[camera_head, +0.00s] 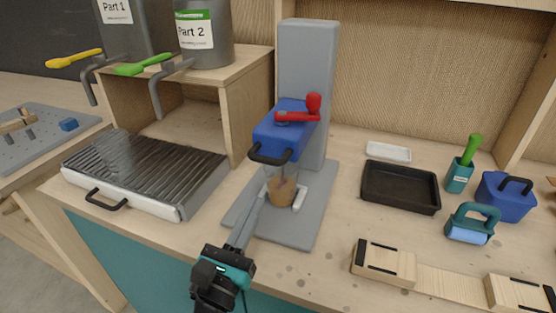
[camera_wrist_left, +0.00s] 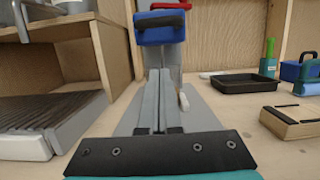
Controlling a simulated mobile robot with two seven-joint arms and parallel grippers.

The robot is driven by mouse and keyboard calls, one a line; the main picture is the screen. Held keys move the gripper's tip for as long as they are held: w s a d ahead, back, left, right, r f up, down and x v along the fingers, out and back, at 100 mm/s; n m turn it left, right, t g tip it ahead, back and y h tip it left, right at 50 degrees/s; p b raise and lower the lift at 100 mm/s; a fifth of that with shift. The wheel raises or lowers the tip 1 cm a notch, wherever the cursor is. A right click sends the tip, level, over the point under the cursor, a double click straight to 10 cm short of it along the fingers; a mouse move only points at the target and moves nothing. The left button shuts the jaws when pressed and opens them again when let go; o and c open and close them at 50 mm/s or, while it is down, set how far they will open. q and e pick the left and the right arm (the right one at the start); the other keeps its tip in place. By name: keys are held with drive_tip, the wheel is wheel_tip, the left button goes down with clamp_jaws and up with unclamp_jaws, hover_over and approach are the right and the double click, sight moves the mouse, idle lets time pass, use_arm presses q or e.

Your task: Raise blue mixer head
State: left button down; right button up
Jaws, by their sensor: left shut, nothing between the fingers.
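The blue mixer head (camera_head: 283,128) sits on a tall grey stand (camera_head: 307,60), with a black handle (camera_head: 270,155) on its front and a red lever (camera_head: 300,112) on top. A clear cup with brown contents (camera_head: 283,192) stands below it on the grey base. My left gripper (camera_head: 264,188) is shut and empty, its fingertips low by the cup's left side and below the handle. In the left wrist view the shut fingers (camera_wrist_left: 158,75) point at the stand, under the blue head (camera_wrist_left: 160,32); the cup is hidden there. My right gripper is not in view.
A ribbed grill (camera_head: 145,170) lies left of the mixer, beside a wooden shelf (camera_head: 250,95) with grey dispensers. To the right are a black tray (camera_head: 400,188), a teal cup (camera_head: 459,175), a blue container (camera_head: 506,197) and wooden blocks (camera_head: 385,262).

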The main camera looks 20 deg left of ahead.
use_arm(q)
drive_tip(key=p+x, duration=0.3)
drive_tip(key=x, duration=0.6)
drive_tip(key=shift+w+r, duration=0.15)
drive_tip(key=shift+w, duration=0.25)
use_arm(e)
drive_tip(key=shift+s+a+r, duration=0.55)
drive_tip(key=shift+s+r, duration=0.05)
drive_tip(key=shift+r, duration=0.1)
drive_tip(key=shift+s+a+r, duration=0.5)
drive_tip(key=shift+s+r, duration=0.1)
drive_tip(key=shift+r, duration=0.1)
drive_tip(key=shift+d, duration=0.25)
use_arm(q)
wheel_tip(320, 180, up, 14)
drive_tip(key=p, duration=1.3)
hover_over(272, 134)
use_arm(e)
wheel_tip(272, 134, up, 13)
